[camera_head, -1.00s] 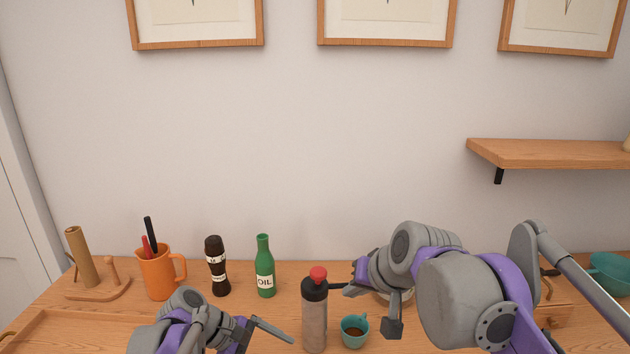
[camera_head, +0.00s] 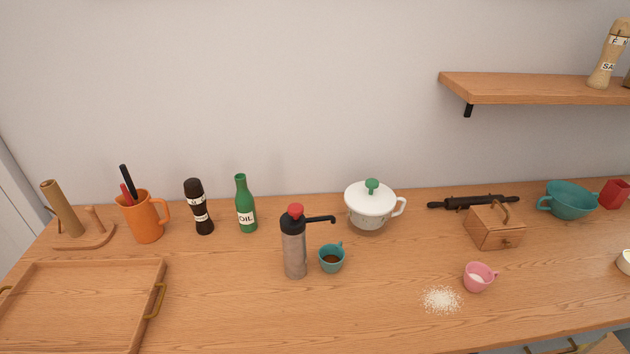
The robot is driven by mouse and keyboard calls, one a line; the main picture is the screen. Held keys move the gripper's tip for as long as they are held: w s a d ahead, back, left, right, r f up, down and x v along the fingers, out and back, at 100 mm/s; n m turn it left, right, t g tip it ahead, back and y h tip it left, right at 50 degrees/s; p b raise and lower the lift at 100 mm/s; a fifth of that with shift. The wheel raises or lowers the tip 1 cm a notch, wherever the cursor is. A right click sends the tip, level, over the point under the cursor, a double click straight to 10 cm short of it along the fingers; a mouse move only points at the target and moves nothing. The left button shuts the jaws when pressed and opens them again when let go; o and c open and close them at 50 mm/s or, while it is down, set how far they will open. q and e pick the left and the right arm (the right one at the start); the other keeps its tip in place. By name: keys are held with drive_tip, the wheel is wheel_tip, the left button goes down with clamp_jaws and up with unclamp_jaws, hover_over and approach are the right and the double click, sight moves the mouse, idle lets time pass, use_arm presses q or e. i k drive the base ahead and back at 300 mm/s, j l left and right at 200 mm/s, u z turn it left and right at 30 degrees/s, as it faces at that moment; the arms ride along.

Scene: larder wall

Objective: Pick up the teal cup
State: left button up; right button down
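The teal cup (camera_head: 331,259) stands upright on the wooden counter, just right of the pump dispenser, with its handle toward the back. It holds something dark brown. The steel pump dispenser (camera_head: 294,246) has a black top, a red cap and a black spout that reaches right, above and behind the cup. Neither of my grippers shows in the head view now.
A white lidded pot (camera_head: 370,207) stands behind the cup to the right. A pink cup (camera_head: 478,277) and spilled white grains (camera_head: 442,299) lie to the right. A green oil bottle (camera_head: 245,205) and a wooden tray (camera_head: 82,304) are left. The counter in front of the teal cup is clear.

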sight(332, 257)
drive_tip(key=l+u, duration=0.3)
drive_tip(key=l, duration=0.4)
drive_tip(key=l+u, duration=0.3)
drive_tip(key=l, duration=0.4)
